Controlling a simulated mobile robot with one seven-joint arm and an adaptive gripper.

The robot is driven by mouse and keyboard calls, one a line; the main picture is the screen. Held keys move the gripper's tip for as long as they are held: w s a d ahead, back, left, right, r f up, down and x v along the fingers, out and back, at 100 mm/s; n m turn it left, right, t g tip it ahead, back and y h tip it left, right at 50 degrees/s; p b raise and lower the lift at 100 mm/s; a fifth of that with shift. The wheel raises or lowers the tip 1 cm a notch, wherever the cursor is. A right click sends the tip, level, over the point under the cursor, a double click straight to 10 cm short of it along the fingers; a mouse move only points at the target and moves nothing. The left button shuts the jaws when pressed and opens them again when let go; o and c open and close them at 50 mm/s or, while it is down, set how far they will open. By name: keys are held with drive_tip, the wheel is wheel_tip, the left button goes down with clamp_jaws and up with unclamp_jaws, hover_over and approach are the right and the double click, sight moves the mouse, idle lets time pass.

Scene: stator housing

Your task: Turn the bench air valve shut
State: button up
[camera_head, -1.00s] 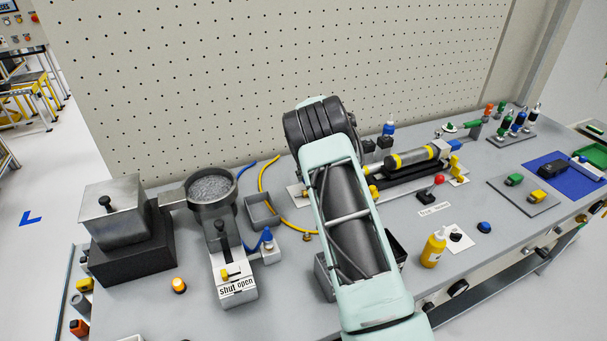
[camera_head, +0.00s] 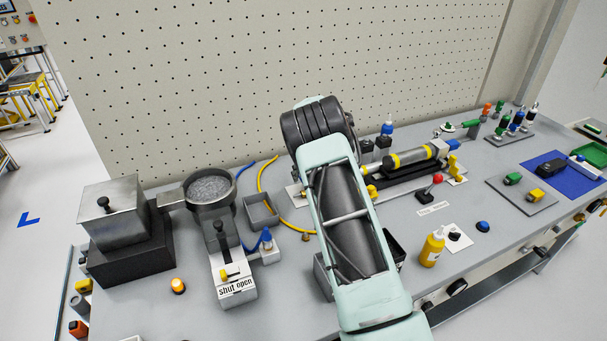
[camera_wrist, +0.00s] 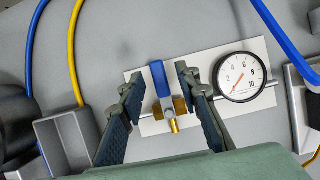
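The air valve has a blue lever handle (camera_wrist: 159,78) on a brass body (camera_wrist: 170,107), fixed to a pale plate (camera_wrist: 205,67) with a pressure gauge (camera_wrist: 240,77) on its right. The lever runs up from the body, roughly across the horizontal pipe. My gripper (camera_wrist: 158,75) is open, with one finger on each side of the lever. Gaps show between the fingers and the lever. In the head view my arm hides the valve; only the edge of its plate (camera_head: 294,194) shows. The gauge's red needle points to the lower left.
A grey open bin (camera_wrist: 65,142) and a blue and a yellow hose (camera_wrist: 75,45) lie left of the valve. Dark-framed equipment (camera_wrist: 302,100) is close on the right. A hopper stand (camera_head: 233,285) with "shut open" marks is farther left. A pegboard (camera_head: 270,80) rises behind.

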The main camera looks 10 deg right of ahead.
drive_tip(key=v, duration=1.2)
drive_tip(key=shift+w, duration=0.1)
